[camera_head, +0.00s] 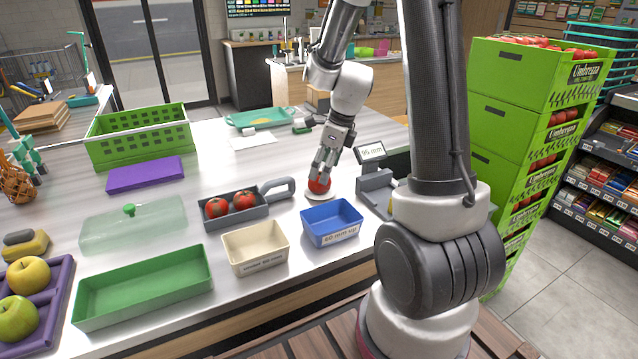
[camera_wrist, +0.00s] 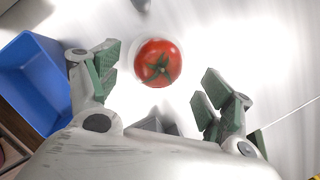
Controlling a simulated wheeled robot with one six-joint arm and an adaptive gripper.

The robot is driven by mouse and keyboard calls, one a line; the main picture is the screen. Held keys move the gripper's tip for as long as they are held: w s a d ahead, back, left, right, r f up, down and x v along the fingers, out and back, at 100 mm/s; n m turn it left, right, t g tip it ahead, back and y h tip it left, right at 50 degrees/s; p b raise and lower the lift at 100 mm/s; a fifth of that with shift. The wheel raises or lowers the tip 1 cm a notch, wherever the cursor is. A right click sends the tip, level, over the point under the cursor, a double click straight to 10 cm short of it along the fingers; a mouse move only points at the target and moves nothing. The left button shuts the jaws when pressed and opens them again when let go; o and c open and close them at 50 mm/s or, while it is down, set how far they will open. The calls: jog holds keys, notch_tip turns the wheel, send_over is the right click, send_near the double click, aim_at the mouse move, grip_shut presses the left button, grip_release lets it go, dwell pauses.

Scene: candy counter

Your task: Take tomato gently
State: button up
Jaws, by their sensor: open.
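A red tomato (camera_head: 319,186) rests on a small white round dish (camera_head: 320,196) on the counter. In the wrist view the tomato (camera_wrist: 158,62) shows its green stem end, just beyond the fingertips and roughly midway between them. My gripper (camera_head: 322,172) is right above the tomato, pointing down. In the wrist view my gripper (camera_wrist: 160,83) has its green-padded fingers wide apart, with nothing held between them. Contact between fingers and tomato cannot be made out in the head view.
Two tomatoes sit in a grey handled tray (camera_head: 262,211). A blue bin (camera_head: 331,238) stands close in front, with a cream bin (camera_head: 284,262) beside it. A grey gauge with a display (camera_head: 370,153) stands right. Green crates (camera_head: 510,75) are stacked at the right.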

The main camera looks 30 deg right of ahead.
jog(key=x, duration=0.4)
jog(key=shift+a+f, duration=0.15)
jog(key=shift+f, duration=0.2)
jog(key=shift+c, duration=0.2)
jog(key=c, duration=0.8)
